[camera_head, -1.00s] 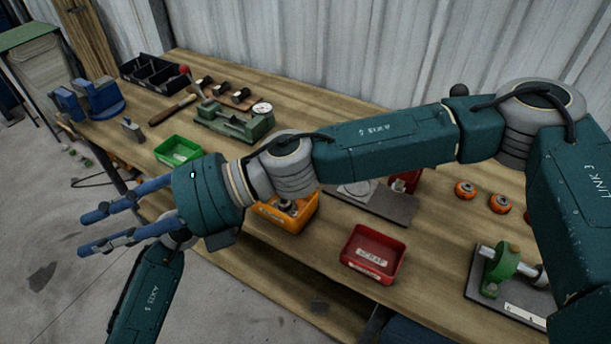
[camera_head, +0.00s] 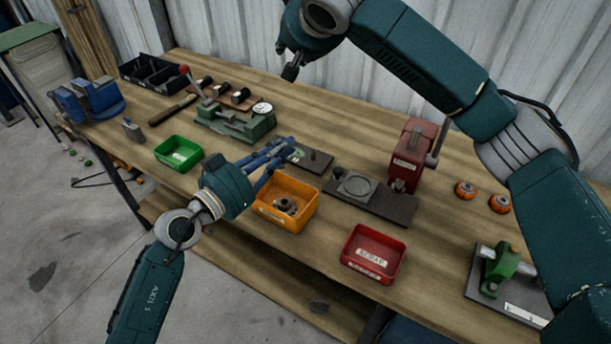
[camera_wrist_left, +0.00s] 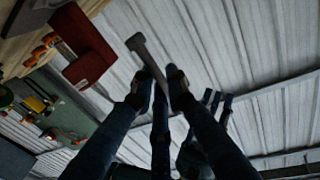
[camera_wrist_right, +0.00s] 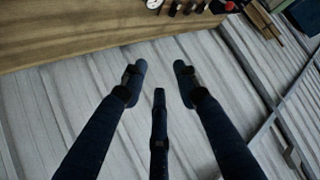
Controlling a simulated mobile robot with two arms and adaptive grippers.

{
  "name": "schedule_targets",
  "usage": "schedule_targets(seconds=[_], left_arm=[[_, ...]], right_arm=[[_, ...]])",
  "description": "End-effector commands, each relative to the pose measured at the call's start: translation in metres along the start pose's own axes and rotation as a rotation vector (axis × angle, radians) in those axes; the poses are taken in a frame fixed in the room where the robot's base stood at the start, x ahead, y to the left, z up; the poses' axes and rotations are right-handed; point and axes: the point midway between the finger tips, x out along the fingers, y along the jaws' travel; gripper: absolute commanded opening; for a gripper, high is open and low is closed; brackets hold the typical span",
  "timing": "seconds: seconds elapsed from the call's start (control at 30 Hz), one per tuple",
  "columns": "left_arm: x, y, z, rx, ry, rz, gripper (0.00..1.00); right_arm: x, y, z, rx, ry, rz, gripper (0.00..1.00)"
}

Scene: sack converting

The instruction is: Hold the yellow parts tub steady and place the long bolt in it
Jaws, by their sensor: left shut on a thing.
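The yellow parts tub (camera_head: 304,214) stands near the bench's front edge in the head view, with some metal parts inside. My left gripper (camera_head: 282,152) is just behind and above the tub's back left side. In the left wrist view, its fingers are shut on the long bolt (camera_wrist_left: 141,53), a grey shank with a wider head. I cannot make out the bolt in the head view. My right gripper (camera_head: 291,70) is high over the back of the bench, away from the tub. In the right wrist view its fingers (camera_wrist_right: 160,85) are spread and empty.
A red scrap bin (camera_head: 372,262) stands to the right of the tub and a green bin (camera_head: 179,153) to the left. A red press (camera_head: 412,150) stands behind on a dark base. A gauge fixture (camera_head: 235,122) lies behind the left gripper.

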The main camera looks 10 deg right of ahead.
Motion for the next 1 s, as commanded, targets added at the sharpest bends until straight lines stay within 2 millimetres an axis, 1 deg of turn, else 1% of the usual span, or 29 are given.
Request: schedule_targets(seconds=[0.03, 0.1, 0.17, 0.2, 0.27, 0.3, 0.37, 0.4, 0.5, 0.6, 0.7, 0.83, 1.0], left_arm=[[0.000, 0.000, 0.000, 0.000, 0.001, 0.000, 0.00], [0.000, 0.000, 0.000, 0.000, 0.001, 0.000, 0.00], [0.000, 0.000, 0.000, 0.000, 0.001, 0.000, 0.00], [0.000, 0.000, 0.000, 0.000, 0.001, 0.000, 0.00], [0.000, 0.000, 0.000, 0.000, 0.001, 0.000, 0.00], [0.000, 0.000, 0.000, 0.000, 0.001, 0.000, 0.00], [0.000, 0.000, 0.000, 0.000, 0.001, 0.000, 0.00], [0.000, 0.000, 0.000, 0.000, 0.001, 0.000, 0.00], [0.000, 0.000, -0.001, 0.000, 0.001, 0.000, 0.00], [0.000, 0.000, -0.001, 0.000, 0.001, 0.000, 0.00], [0.000, 0.000, -0.001, 0.000, 0.001, 0.000, 0.00], [0.000, 0.000, -0.001, 0.000, 0.001, 0.000, 0.00], [0.000, 0.000, 0.000, 0.000, 0.001, 0.000, 0.00]], right_arm=[[-0.002, 0.019, 0.014, 0.114, -0.085, 0.038, 0.30], [-0.008, 0.041, 0.037, 0.258, -0.204, 0.091, 0.30], [-0.014, 0.053, 0.061, 0.371, -0.309, 0.139, 0.30], [-0.018, 0.057, 0.080, 0.436, -0.380, 0.174, 0.30], [-0.022, 0.056, 0.109, 0.508, -0.470, 0.226, 0.30], [-0.023, 0.051, 0.128, 0.538, -0.516, 0.258, 0.30], [-0.022, 0.043, 0.154, 0.568, -0.566, 0.302, 0.30], [-0.021, 0.036, 0.171, 0.579, -0.592, 0.328, 0.30], [-0.018, 0.022, 0.209, 0.600, -0.639, 0.388, 0.30], [-0.018, 0.011, 0.239, 0.615, -0.672, 0.438, 0.30], [-0.018, 0.007, 0.258, 0.625, -0.690, 0.473, 0.30], [-0.015, 0.005, 0.271, 0.631, -0.699, 0.492, 0.30], [-0.002, 0.010, 0.288, 0.631, -0.701, 0.496, 0.30]])
